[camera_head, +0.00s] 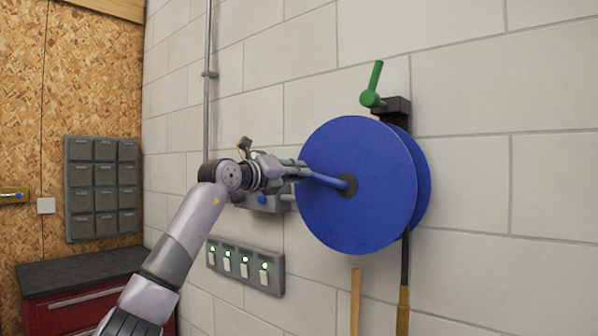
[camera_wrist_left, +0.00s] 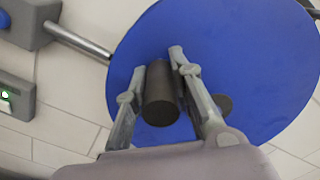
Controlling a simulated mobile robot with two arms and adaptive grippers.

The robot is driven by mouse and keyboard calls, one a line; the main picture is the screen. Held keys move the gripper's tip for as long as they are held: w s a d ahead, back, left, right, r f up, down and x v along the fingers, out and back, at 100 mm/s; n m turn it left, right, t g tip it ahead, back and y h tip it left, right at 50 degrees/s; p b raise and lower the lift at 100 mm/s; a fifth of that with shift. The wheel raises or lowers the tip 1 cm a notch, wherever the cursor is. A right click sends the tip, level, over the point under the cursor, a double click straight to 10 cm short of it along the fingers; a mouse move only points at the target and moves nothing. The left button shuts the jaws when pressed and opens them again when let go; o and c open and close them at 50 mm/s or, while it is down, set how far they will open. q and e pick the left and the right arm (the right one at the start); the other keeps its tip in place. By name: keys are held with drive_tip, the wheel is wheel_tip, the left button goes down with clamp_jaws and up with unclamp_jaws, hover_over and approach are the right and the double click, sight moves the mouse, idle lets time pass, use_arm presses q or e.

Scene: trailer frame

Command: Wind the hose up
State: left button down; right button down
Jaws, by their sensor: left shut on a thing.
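A blue hose reel (camera_head: 357,215) is mounted on the white block wall, with a dark hub (camera_head: 347,186) and a blue crank arm (camera_head: 325,179) pointing left. A black hose (camera_head: 405,262) hangs straight down behind the reel's right side to a brass-coloured end (camera_head: 403,312), cut off by the picture's bottom. My left gripper (camera_head: 297,168) is at the crank's outer end. In the left wrist view my left gripper (camera_wrist_left: 157,62) is shut around the dark cylindrical crank handle (camera_wrist_left: 161,98), in front of the blue disc (camera_wrist_left: 240,50). My right gripper is not in view.
A green lever (camera_head: 372,86) on a black bracket (camera_head: 397,106) sits above the reel. A grey box (camera_head: 262,203) and a switch panel (camera_head: 245,266) are on the wall near my arm. A wooden stick (camera_head: 355,300) stands below the reel. A red cabinet (camera_head: 75,305) is at lower left.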

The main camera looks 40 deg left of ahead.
use_arm(q)
wheel_tip(320, 180, down, 2)
drive_tip(key=shift+w+f+n+b, duration=0.15)
drive_tip(key=shift+n+b, duration=0.15)
drive_tip(key=shift+n, duration=0.3)
drive_tip(key=shift+a+f, duration=0.1)
drive_tip(key=shift+f, duration=0.5)
drive_tip(key=c, duration=1.6)
unclamp_jaws()
drive_tip(key=shift+o, duration=1)
drive_tip(key=shift+r, duration=0.2)
